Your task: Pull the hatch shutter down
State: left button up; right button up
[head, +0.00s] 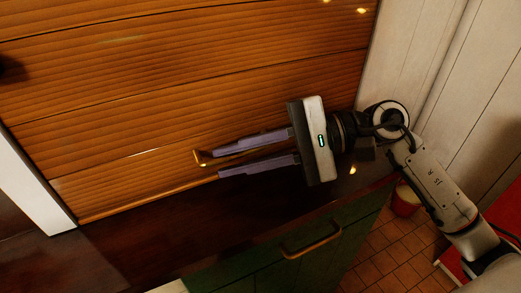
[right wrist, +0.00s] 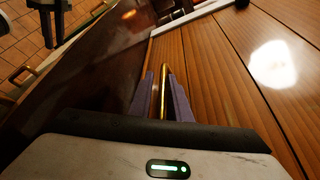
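The hatch shutter (head: 180,90) is a wall of orange-brown wooden slats, also seen in the right wrist view (right wrist: 225,70). Its lower edge runs along the dark counter (head: 140,245); I cannot tell whether a gap is left there. A brass handle (head: 201,157) sits low on the shutter. My right gripper (head: 215,163) reaches in from the right, its two purple fingers apart. In the right wrist view the brass bar (right wrist: 164,92) lies between the fingers, with a gap visible beside it. A dark part at that view's top left may be my left gripper (right wrist: 38,35).
A white frame post (head: 35,180) stands at the shutter's left, and pale panelling (head: 410,50) at its right. Below the counter is a green cabinet front with a brass pull (head: 311,246). A red bucket (head: 406,202) stands on the tiled floor (head: 385,260).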

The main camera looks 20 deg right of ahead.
jog(key=b+v, duration=0.1)
jog(key=v, duration=0.6)
jog(key=shift+s+d+b, duration=0.15)
jog(key=shift+d+b, duration=0.15)
jog(key=shift+d, duration=0.05)
jog(key=shift+s+d+r, duration=0.2)
jog(key=shift+d, duration=0.3)
